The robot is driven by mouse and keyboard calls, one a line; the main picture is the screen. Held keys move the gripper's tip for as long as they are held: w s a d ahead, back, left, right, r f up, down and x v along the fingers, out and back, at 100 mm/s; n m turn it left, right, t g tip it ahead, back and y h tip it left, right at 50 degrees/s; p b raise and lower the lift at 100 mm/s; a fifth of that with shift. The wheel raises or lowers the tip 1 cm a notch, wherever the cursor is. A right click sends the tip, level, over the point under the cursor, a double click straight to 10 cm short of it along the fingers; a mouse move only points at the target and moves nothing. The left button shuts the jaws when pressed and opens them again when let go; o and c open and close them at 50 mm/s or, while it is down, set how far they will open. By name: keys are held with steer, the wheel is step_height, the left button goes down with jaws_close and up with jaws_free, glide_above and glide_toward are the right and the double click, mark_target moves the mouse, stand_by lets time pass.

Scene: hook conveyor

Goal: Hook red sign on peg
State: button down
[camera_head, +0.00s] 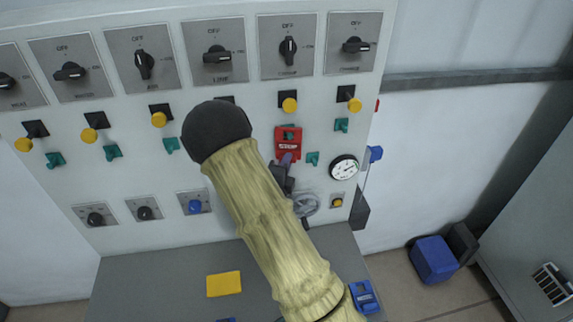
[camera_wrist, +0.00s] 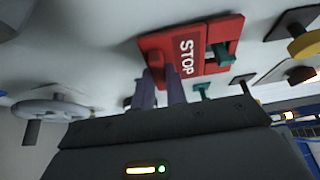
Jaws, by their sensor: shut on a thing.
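The red sign with white STOP lettering (camera_head: 288,147) is up against the white panel, and also fills the upper middle of the wrist view (camera_wrist: 187,57). My gripper (camera_head: 286,160) is shut on the sign's lower red part; its two purple-grey fingers show in the wrist view (camera_wrist: 161,85). A green peg (camera_wrist: 222,53) shows through the opening in the sign's upper part. I cannot tell whether the sign's weight rests on that peg.
Rotary switches (camera_head: 288,48) line the panel top. A gauge (camera_head: 343,168) and grey handwheel (camera_head: 306,204) are close on the right. A yellow card (camera_head: 224,284) lies on the grey ledge (camera_head: 150,280).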

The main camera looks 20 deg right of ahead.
steer(key=c, duration=1.3)
jaws_free()
steer(key=shift+c, duration=0.2)
steer(key=b+v, duration=0.3)
steer(key=v, duration=0.9)
steer(key=shift+r, duration=0.15)
steer(key=shift+a, duration=0.15)
